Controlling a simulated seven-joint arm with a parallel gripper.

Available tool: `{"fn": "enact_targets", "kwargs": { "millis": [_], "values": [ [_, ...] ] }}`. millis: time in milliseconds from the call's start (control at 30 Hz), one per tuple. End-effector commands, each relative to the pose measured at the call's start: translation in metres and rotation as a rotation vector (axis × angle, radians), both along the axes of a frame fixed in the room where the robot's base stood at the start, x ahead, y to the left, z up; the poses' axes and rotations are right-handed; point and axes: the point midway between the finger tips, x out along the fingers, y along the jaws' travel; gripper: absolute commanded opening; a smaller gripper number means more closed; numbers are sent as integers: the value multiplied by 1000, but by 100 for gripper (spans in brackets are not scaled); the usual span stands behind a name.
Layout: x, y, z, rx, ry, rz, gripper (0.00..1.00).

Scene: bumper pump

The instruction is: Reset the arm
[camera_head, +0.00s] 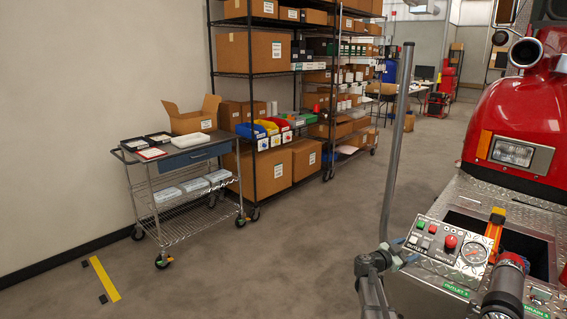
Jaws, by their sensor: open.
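My gripper (403,254) is at the lower right in the head camera view, at the end of my grey arm (371,283). It is open, with nothing visible between its fingers, and lies just left of the control panel (440,246) on the bumper. Whether it touches the panel's edge I cannot tell. The panel has a red knob (450,241), small green, white and red buttons, and a round gauge (474,253). A yellow-orange lever (495,225) stands upright behind the panel.
A grey upright pole (397,140) rises close to my gripper. A dark hose fitting (504,284) stands right of the panel, by an open bumper recess (522,246). The red truck (527,110) is behind. A cart (182,160) and stocked shelves stand left; the floor between is clear.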

Motion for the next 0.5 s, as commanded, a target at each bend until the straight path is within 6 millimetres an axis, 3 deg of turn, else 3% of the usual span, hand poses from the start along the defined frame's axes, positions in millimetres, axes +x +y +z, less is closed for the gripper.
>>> {"fn": "enact_targets", "kwargs": {
  "millis": [267, 367, 500],
  "values": [
    [15, 80, -83, -11, 72, 432, 71],
    [12, 116, -121, 18, 125, 592, 71],
    [-7, 172, -182, 94, 237, 815, 71]
  ]
}}
